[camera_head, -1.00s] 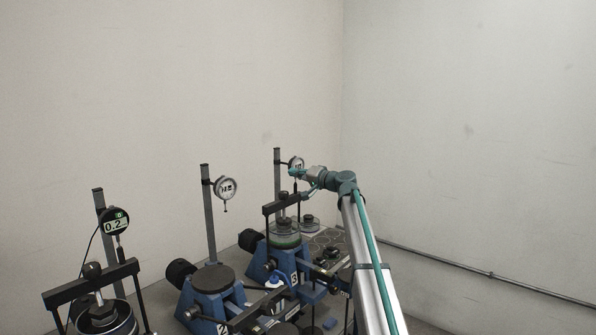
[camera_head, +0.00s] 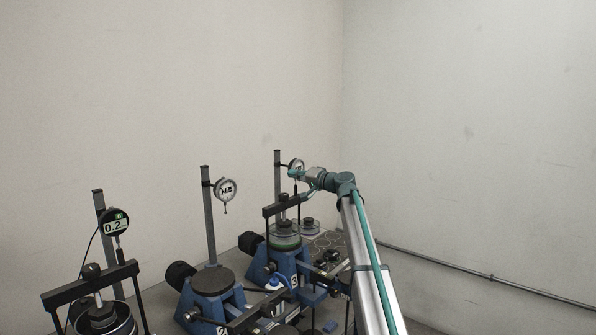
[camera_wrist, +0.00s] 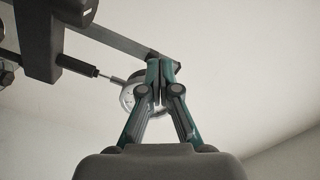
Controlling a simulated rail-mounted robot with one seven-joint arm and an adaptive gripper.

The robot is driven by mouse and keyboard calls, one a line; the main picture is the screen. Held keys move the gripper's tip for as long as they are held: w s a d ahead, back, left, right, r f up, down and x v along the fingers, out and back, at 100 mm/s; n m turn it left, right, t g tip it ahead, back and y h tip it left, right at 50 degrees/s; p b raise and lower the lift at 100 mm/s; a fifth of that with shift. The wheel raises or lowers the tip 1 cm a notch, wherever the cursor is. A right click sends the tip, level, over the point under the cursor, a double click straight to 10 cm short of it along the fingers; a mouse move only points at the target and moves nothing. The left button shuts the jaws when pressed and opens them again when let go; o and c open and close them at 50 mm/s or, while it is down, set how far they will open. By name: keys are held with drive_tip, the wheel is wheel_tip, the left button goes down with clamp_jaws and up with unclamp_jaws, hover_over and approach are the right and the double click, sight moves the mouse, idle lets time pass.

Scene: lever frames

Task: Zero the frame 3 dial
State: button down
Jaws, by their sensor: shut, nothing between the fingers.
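The frame 3 dial (camera_head: 297,165) is a small round gauge on a grey post at the back, partly hidden by my arm's end. In the wrist view the dial (camera_wrist: 128,97) shows as a pale ring behind my gripper's fingers, with its plunger rod running left to a dark fitting. My gripper (camera_wrist: 162,66) is shut and empty, its teal fingertips together in front of the dial. I cannot tell whether the tips touch it. In the head view my gripper (camera_head: 298,173) is beside the dial. The dial's reading cannot be made out. Frame 3 (camera_head: 291,262) is blue.
Frame 2's dial (camera_head: 225,190) hangs on its post left of frame 3. A digital dial (camera_head: 115,222) reading 0.2 stands at the far left. A dark crossbar (camera_wrist: 38,50) and post are close to my fingers.

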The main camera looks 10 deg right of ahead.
drive_tip(key=shift+w+d+f+b, duration=0.25)
drive_tip(key=shift+f+b, duration=0.3)
drive_tip(key=shift+b, duration=0.95)
drive_tip(key=shift+w+d+f+b, duration=0.25)
drive_tip(key=shift+f+b, duration=0.25)
drive_tip(key=shift+b, duration=0.95)
drive_tip(key=shift+s, duration=0.1)
drive_tip(key=b+v, duration=0.2)
drive_tip(key=v, duration=0.4)
drive_tip(key=shift+s+a+f, duration=0.2)
drive_tip(key=shift+s+a, duration=0.05)
drive_tip(key=shift+a, duration=0.05)
